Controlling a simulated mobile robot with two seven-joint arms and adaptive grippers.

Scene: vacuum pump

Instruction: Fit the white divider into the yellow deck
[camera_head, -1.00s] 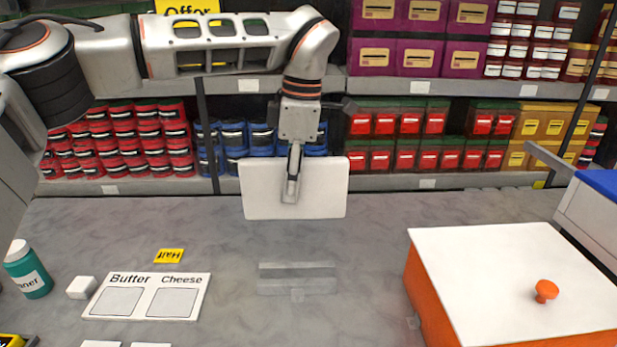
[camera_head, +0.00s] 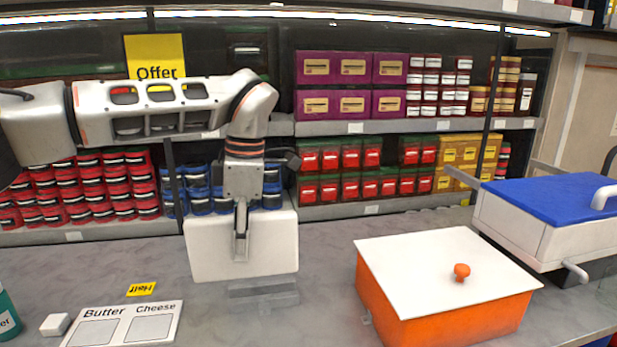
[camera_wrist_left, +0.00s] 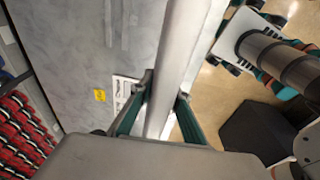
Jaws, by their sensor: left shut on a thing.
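The white divider (camera_head: 207,252) is a flat upright plate above the grey counter in the head view. My left gripper (camera_head: 241,250) points down and is shut on it near the middle of its upper part. In the left wrist view the divider (camera_wrist_left: 181,50) is seen edge-on as a pale strip between the two fingers of my left gripper (camera_wrist_left: 166,92). A yellow deck cannot be made out in either view. My right gripper is not in view.
A grey slotted holder (camera_head: 263,299) lies on the counter just below the divider. An orange box (camera_head: 430,318) with a white lid stands to the right, with a blue-topped machine (camera_head: 550,195) behind it. A Butter/Cheese board (camera_head: 124,324) is at front left. Stocked shelves line the back.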

